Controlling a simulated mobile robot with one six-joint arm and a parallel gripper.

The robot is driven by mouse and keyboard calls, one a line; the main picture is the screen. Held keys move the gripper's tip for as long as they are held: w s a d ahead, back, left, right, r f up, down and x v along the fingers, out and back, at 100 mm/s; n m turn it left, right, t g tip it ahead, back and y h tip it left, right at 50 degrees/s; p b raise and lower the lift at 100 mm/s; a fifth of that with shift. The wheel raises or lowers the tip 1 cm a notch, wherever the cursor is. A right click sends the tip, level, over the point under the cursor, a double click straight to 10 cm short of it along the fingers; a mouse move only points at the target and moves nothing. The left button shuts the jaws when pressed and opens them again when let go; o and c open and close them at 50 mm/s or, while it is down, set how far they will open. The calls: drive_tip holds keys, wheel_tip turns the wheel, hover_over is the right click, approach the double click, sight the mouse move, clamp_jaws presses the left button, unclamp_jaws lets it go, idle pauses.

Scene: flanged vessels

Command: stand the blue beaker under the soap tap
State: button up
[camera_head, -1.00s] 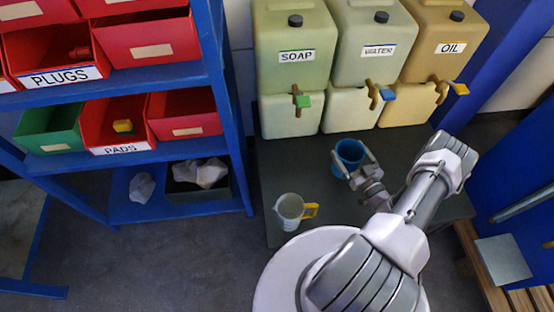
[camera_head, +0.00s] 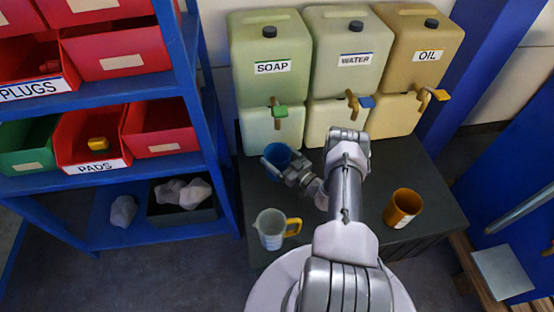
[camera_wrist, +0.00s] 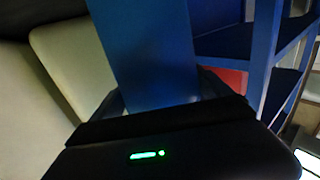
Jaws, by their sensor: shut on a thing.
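The blue beaker (camera_head: 276,156) is in my gripper (camera_head: 279,164), near the front of the soap container (camera_head: 285,65) at the left of the row. My gripper is shut on it. The soap tap (camera_head: 279,110), with a green handle, shows just above the beaker in the head view. I cannot tell whether the beaker touches the bench top. In the wrist view the blue beaker (camera_wrist: 145,50) fills the middle between the jaws. Its base is hidden.
A clear jug with a yellow handle (camera_head: 271,229) stands at the bench's front left. An orange mug (camera_head: 403,208) stands at the right. The water container (camera_head: 346,55) and oil container (camera_head: 417,50) stand beside the soap. A blue shelf (camera_head: 187,95) borders the left.

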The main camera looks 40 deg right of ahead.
drive_tip(key=shift+r, duration=0.1)
drive_tip(key=shift+f, duration=0.2)
drive_tip(key=o, duration=1.4)
drive_tip(key=shift+r, duration=0.1)
drive_tip(key=shift+r, duration=0.1)
drive_tip(key=s+d+p, duration=0.1)
drive_tip(key=s+p, duration=0.2)
drive_tip(key=s, duration=0.9)
drive_tip(key=shift+d, duration=0.35)
